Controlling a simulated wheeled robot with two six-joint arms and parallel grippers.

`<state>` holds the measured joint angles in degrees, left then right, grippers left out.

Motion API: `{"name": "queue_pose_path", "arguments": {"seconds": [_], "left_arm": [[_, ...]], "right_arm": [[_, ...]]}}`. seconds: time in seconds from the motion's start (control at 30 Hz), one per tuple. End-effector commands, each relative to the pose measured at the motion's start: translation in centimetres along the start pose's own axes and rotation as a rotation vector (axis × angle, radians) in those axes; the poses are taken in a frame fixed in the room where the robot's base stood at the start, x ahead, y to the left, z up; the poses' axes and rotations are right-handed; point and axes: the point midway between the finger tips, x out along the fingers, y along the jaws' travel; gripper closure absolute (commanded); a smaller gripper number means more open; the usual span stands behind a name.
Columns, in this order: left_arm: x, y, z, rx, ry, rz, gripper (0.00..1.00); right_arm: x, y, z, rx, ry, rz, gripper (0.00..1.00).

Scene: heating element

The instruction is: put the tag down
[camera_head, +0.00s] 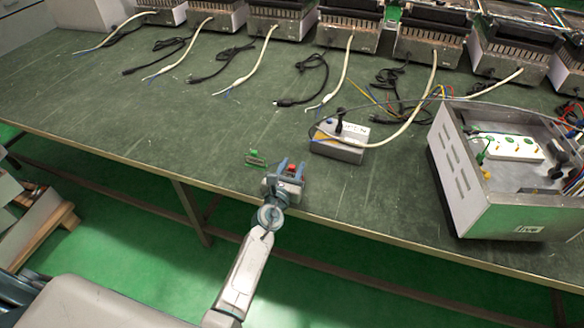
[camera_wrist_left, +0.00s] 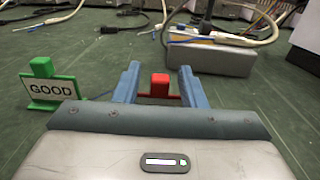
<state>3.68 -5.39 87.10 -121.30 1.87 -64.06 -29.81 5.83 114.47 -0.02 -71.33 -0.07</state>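A red tag (camera_wrist_left: 159,85) stands between the two blue fingers of my left gripper (camera_head: 289,165). In the left wrist view, gaps show on both sides of its red grip, so the gripper (camera_wrist_left: 160,78) is open around it. The tag's lower part is hidden behind the gripper body. In the head view, its red top (camera_head: 293,169) shows between the fingers, near the table's front edge. A green tag (camera_head: 255,158) stands on the table just left of the gripper. In the left wrist view, the green tag (camera_wrist_left: 46,90) reads GOOD. My right gripper is not in view.
A grey box (camera_head: 337,150) with cables sits behind the gripper on the green table (camera_head: 130,115). An open metal casing (camera_head: 462,175) stands at the right. Several heater units (camera_head: 350,28) and loose cables line the back. The table left of the green tag is clear.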

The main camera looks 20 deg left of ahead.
Motion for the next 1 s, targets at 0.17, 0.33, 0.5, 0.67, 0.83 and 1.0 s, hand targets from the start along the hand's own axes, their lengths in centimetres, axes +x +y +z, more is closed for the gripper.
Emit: {"name": "queue_pose_path", "arguments": {"seconds": [0.17,0.33,0.5,0.67,0.83,1.0], "left_arm": [[0.0,0.0,0.3,0.0,0.0,0.0,0.63],[-2.5,0.0,0.2,0.0,0.002,0.0,0.63],[-6.3,0.0,0.0,-0.001,0.002,0.0,0.63],[-9.4,0.0,0.1,-0.001,0.001,0.001,0.63],[-11.3,0.0,0.1,0.0,0.0,0.0,0.63],[-12.0,0.0,0.2,0.0,0.0,0.0,0.63]], "right_arm": [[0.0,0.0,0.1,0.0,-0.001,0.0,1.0],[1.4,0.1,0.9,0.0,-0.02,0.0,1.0],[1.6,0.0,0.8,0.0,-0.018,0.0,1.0],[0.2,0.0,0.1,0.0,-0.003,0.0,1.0],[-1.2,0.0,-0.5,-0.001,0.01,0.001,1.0],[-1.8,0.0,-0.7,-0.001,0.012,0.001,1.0]]}}
